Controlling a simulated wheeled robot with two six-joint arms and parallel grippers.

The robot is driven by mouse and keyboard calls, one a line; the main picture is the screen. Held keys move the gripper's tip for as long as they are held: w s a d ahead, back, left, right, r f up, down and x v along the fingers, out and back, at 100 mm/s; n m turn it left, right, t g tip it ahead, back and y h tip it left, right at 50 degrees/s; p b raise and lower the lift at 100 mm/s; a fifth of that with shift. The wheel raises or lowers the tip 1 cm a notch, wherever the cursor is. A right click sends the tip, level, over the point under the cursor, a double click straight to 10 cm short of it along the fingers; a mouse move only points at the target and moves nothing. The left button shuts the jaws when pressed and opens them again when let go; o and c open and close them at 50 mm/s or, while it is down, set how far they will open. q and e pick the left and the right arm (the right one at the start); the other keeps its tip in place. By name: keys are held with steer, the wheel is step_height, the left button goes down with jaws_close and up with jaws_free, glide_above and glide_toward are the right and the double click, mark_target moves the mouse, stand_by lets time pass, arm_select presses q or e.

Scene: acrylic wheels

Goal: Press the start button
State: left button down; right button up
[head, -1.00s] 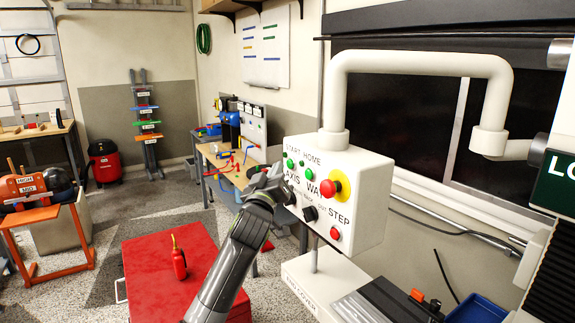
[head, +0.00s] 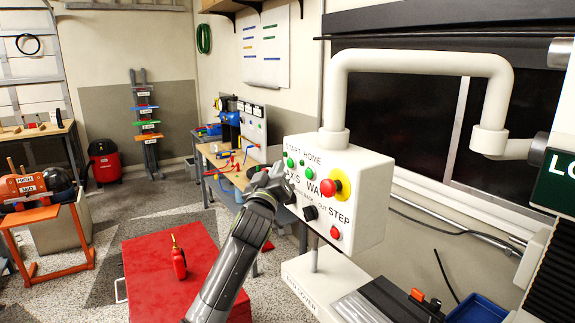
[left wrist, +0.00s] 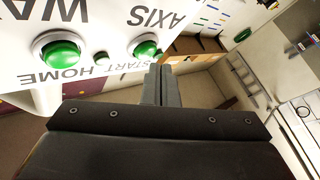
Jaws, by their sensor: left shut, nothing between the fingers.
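The white control box (head: 347,214) carries the green start button (head: 290,162) at its upper left, under the START label. In the left wrist view the panel is upside down, and the start button (left wrist: 146,45) is the right one of two large green buttons. My left gripper (head: 274,172) is shut and empty, just left of the panel and a little below the start button in the head view. In the left wrist view its closed fingertips (left wrist: 156,70) are close to the start button's edge. I cannot tell whether they touch. My right gripper is not in view.
The green home button (head: 308,173), red-and-yellow emergency knob (head: 330,187), black knob (head: 310,213) and lower red button (head: 335,233) are on the same panel. A red cabinet top (head: 150,262) with a small red can (head: 179,262) lies below left.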

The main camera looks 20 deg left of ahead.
arm_select(q)
steer(key=shift+w+d, duration=0.2)
steer(key=shift+w, duration=0.05)
steer(key=shift+w+d+b, duration=0.2)
steer(key=shift+w+b, duration=0.05)
steer(key=shift+b, duration=0.15)
stand_by(0.5)
steer(key=shift+s+a+p, duration=0.3)
steer(key=shift+s+a, duration=0.2)
steer(key=shift+s, duration=0.1)
steer(key=shift+s, duration=0.1)
steer(key=s+a+p, duration=0.1)
steer(key=s+a, duration=0.2)
steer(key=s, duration=0.1)
steer(key=shift+s+a+p, duration=0.3)
steer(key=shift+a+p, duration=0.05)
steer(key=shift+p, duration=0.05)
steer(key=shift+f, duration=0.1)
stand_by(0.7)
